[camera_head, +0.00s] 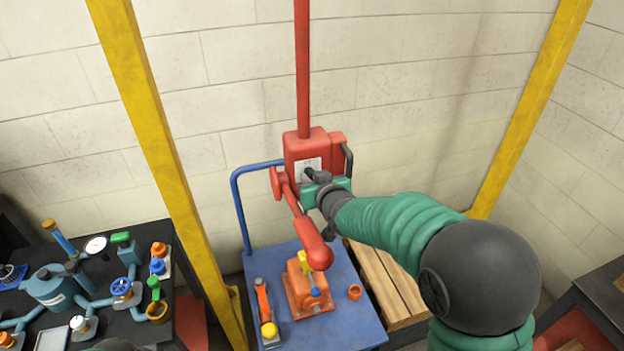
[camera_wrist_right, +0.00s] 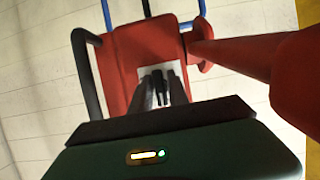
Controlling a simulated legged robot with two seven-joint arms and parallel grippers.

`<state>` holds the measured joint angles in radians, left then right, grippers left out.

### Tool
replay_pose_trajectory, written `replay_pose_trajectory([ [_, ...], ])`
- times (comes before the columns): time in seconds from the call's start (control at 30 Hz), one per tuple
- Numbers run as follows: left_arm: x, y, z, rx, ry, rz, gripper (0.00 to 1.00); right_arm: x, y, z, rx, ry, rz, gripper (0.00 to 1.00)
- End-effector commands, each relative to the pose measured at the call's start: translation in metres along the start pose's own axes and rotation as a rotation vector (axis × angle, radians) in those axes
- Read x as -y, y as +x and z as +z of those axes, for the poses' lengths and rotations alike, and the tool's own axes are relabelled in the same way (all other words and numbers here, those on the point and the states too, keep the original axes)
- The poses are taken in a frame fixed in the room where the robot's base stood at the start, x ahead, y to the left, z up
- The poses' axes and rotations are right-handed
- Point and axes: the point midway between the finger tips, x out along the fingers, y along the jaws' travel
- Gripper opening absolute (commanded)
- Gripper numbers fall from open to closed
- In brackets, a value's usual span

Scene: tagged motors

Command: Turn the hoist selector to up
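The hoist selector is a small black knob (camera_wrist_right: 160,88) on a pale plate on the front of the red hoist box (camera_head: 303,147). In the wrist view, the dark fingers of my right gripper (camera_wrist_right: 162,84) are on either side of the knob, with narrow light gaps showing between. The fingers look open around it; contact cannot be made out. In the head view, my right gripper (camera_head: 312,176) is at the box's front and partly covers the plate. The selector's marks are too small to read. My left gripper is not in view.
A red lever arm (camera_head: 312,240) sticks out from the box's left side, close to my right gripper. Below stands a blue cart (camera_head: 345,325) with an orange motor (camera_head: 308,290). Yellow posts (camera_head: 165,140) rise on both sides. A dark bench (camera_head: 190,240) with parts stands left.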

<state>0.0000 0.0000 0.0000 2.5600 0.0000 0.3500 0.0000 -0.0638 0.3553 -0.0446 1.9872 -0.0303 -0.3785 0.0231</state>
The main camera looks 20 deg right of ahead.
Motion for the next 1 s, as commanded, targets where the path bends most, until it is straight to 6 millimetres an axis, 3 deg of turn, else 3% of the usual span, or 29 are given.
replay_pose_trajectory([
  [0.1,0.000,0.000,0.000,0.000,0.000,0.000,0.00,0.000,0.000,0.001,0.002,0.000,-0.001,0.34],
  [0.47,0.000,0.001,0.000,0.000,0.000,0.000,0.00,0.000,-0.006,0.000,-0.001,0.001,0.000,0.34],
  [0.57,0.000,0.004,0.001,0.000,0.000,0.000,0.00,0.000,-0.023,0.000,-0.003,0.001,0.000,0.34],
  [1.0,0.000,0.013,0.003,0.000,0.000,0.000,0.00,0.000,-0.143,0.000,-0.004,0.001,-0.001,0.34],
])
